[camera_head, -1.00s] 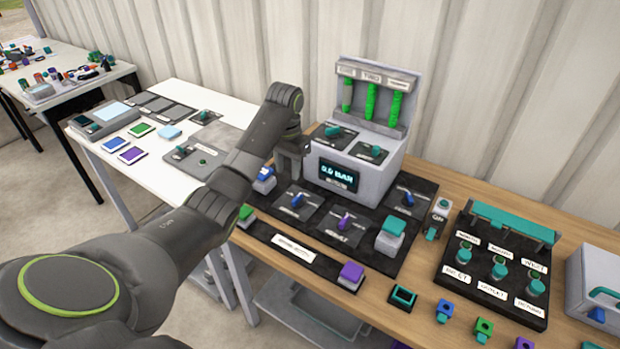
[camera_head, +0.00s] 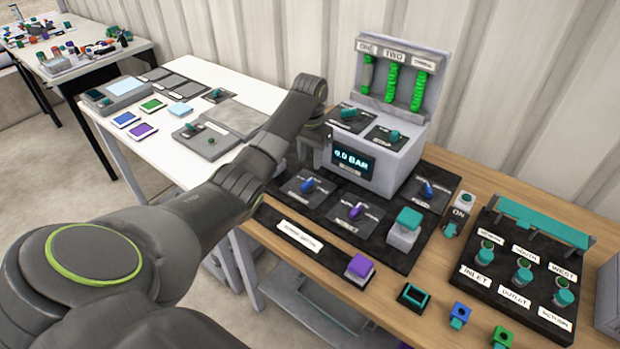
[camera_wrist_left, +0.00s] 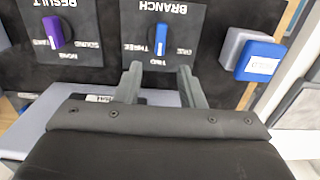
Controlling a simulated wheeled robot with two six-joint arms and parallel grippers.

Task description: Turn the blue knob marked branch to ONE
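The blue branch knob (camera_wrist_left: 161,38) sits on a dark plate lettered BRANCH, upside down in the left wrist view. Its long axis lines up with the TWO label (camera_wrist_left: 157,62); THREE is at its left and ONE (camera_wrist_left: 184,51) at its right. In the head view the same knob (camera_head: 307,185) is on the black front panel. My left gripper (camera_wrist_left: 160,76) is open and empty, its fingers apart just short of the knob and roughly centred on it. In the head view my left arm hides most of that gripper. My right gripper is not in view.
The purple result knob (camera_wrist_left: 54,32) is on the neighbouring plate, and a blue button block (camera_wrist_left: 258,62) is on the other side. The grey cabinet with the 0.0 BAR display (camera_head: 353,158) stands behind. A teal-topped block (camera_head: 405,228) is right of the knobs.

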